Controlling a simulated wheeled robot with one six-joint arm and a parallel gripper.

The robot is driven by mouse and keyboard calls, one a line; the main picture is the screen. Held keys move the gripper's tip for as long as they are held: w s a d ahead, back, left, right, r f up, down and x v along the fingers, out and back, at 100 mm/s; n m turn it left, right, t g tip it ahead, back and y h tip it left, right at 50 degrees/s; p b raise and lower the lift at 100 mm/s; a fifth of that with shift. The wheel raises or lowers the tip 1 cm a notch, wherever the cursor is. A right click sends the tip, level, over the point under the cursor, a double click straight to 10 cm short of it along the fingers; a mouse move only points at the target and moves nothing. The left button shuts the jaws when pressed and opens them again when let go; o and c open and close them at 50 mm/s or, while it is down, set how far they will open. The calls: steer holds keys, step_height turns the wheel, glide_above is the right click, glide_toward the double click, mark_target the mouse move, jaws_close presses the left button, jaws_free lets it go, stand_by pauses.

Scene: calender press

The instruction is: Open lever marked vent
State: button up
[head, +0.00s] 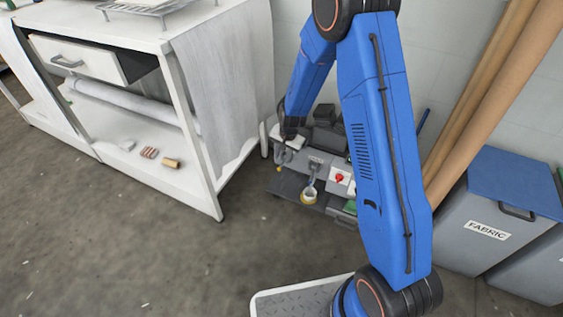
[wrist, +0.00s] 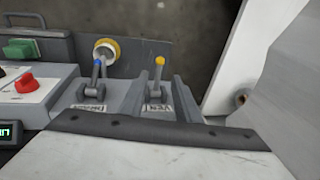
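The vent lever (wrist: 158,78) has a grey handle with a yellow tip and stands in a grey slotted housing in the wrist view. A label reading VENT, upside down, lies at its base. A similar lever with a blue tip (wrist: 97,74) stands to its left, its label hard to read. In the head view the yellow-tipped lever (head: 280,158) sits at the left end of the machine, just below my gripper (head: 289,133). My gripper is small and dark there; its fingers cannot be made out, and touching or apart from the lever is unclear. No fingers show in the wrist view.
A yellow ring-shaped item (head: 308,196) lies beside the levers. A white bench (head: 205,170) stands close on the left; a grey FABRIC bin (head: 480,250) and brown rolls (head: 490,90) stand on the right.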

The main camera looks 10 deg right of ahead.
steer(key=v, duration=0.7)
steer(key=shift+r, duration=0.4)
steer(key=s+d+r+n+t, duration=0.1)
steer(key=s+d+r+n, duration=0.15)
steer(key=s+r, duration=0.7)
steer(key=s+d+r+n, duration=0.1)
steer(key=s+d+r, duration=0.45)
steer(key=r, duration=0.75)
steer(key=s+d+r+n, duration=0.2)
steer(key=s+r, duration=0.1)
steer(key=s, duration=0.9)
steer(key=s+d+r+n+t+h, duration=0.1)
steer(key=s+r, duration=0.3)
steer(key=s, duration=0.9)
steer(key=shift+s+d+r+n, duration=0.2)
steer(key=shift+d+n, duration=0.15)
steer(key=shift+d, duration=0.25)
